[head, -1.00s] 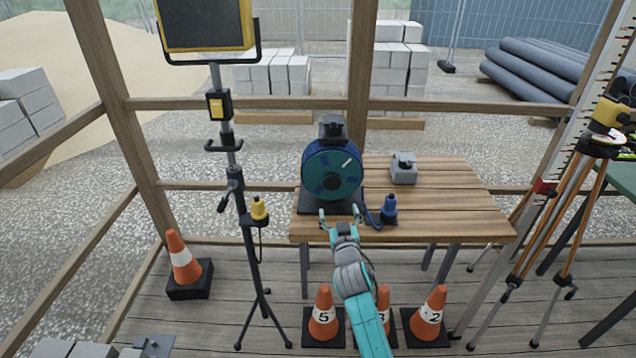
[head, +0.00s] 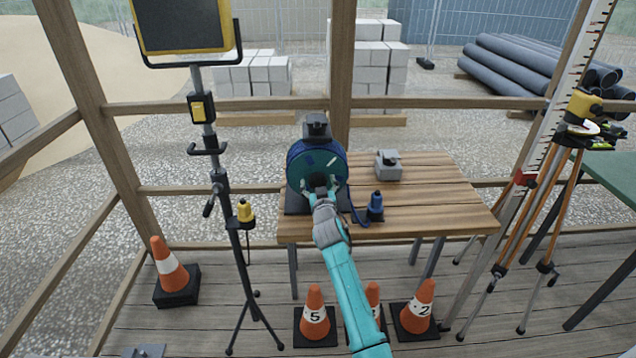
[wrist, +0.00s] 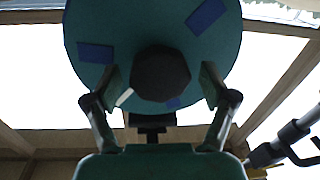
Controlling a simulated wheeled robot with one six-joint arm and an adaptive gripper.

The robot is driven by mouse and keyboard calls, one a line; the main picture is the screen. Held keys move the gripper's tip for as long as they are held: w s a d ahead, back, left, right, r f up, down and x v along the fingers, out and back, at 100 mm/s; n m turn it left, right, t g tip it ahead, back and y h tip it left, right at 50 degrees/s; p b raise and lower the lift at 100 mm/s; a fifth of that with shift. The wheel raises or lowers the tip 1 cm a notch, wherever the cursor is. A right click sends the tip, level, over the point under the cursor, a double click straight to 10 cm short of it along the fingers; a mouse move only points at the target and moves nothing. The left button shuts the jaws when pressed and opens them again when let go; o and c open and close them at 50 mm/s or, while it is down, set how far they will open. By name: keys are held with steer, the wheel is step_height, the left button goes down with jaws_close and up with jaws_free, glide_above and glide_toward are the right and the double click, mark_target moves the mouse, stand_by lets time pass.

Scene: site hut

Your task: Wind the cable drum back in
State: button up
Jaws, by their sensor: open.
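The cable drum (head: 303,165) stands on the left end of the wooden table, with a teal disc face and blue slots. It also fills the top of the wrist view (wrist: 110,22). A dark round knob or hub (wrist: 160,74) sticks out from its face toward me. My gripper (head: 318,184) is right in front of the face. In the wrist view its two fingers (wrist: 160,92) are open, one on each side of the dark knob, with gaps to it. A blue cable runs from the drum to a blue plug (head: 375,207) on the table.
A grey box (head: 388,165) sits behind the plug on the table (head: 440,190). A floodlight stand (head: 222,190) with a yellow plug (head: 245,211) stands left of the table. Several cones (head: 314,312) stand below in front. A tripod (head: 545,200) is at right.

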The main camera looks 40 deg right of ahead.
steer(key=shift+w+d, duration=0.15)
steer(key=shift+w, duration=0.05)
jaws_close()
stand_by(0.3)
steer(key=shift+n, duration=0.3)
